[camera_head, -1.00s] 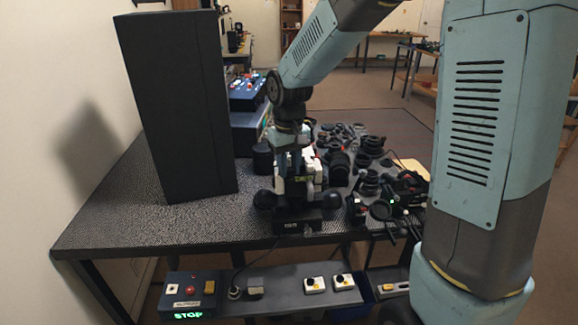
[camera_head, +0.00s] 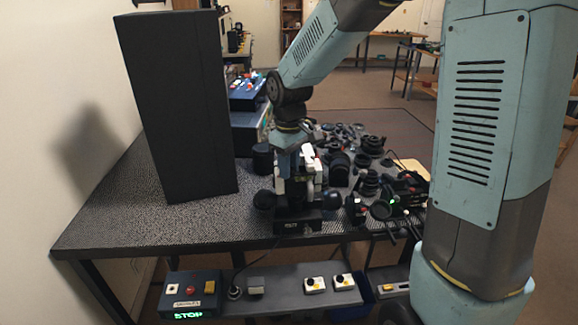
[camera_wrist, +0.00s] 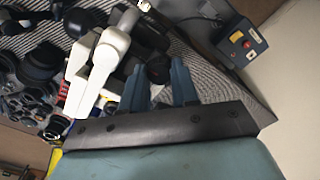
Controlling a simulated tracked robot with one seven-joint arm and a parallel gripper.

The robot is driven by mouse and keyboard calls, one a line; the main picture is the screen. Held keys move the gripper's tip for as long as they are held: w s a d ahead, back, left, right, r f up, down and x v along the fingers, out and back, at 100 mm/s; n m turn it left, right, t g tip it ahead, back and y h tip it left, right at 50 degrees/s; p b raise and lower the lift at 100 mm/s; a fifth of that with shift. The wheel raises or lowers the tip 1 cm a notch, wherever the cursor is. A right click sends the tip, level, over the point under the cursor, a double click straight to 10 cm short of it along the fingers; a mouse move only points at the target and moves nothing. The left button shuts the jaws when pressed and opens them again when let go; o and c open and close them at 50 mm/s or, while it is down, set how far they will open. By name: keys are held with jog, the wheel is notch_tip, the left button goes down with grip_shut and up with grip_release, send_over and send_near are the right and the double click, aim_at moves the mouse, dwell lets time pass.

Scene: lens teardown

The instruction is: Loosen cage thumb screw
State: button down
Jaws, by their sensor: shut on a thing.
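My gripper (camera_wrist: 160,88) points down over a dark fixture on the bench. Its two blue fingers stand on either side of a dark round knob (camera_wrist: 158,68), which looks like the cage thumb screw, and are shut on it. The contact itself is partly hidden behind the fingers. In the head view my gripper (camera_head: 291,180) is above the fixture's dark base (camera_head: 300,226), and the screw cannot be made out there. A white clamp-like part (camera_wrist: 97,72) is beside the fingers; it also shows in the head view (camera_head: 308,160).
A tall black box (camera_head: 178,105) stands left on the bench (camera_head: 130,210). Several dark lens parts (camera_head: 370,183) crowd the right side. A lower shelf carries a red-button control box (camera_head: 190,295) and yellow-button boxes (camera_head: 315,284). The bench's front left is clear.

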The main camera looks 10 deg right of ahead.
jog(key=c, duration=0.8)
grip_release()
jog(key=shift+c, duration=0.2)
notch_tip(320, 180, up, 14)
jog(key=shift+f, duration=0.15)
jog(key=s+d+r+m+t, duration=0.2)
jog(key=s+d+m+t, duration=0.3)
jog(key=s+d+m, duration=0.4)
jog(key=s+d, duration=0.7)
jog(key=s, duration=0.4)
jog(key=shift+s+d+t, duration=0.25)
jog(key=shift+t, duration=0.05)
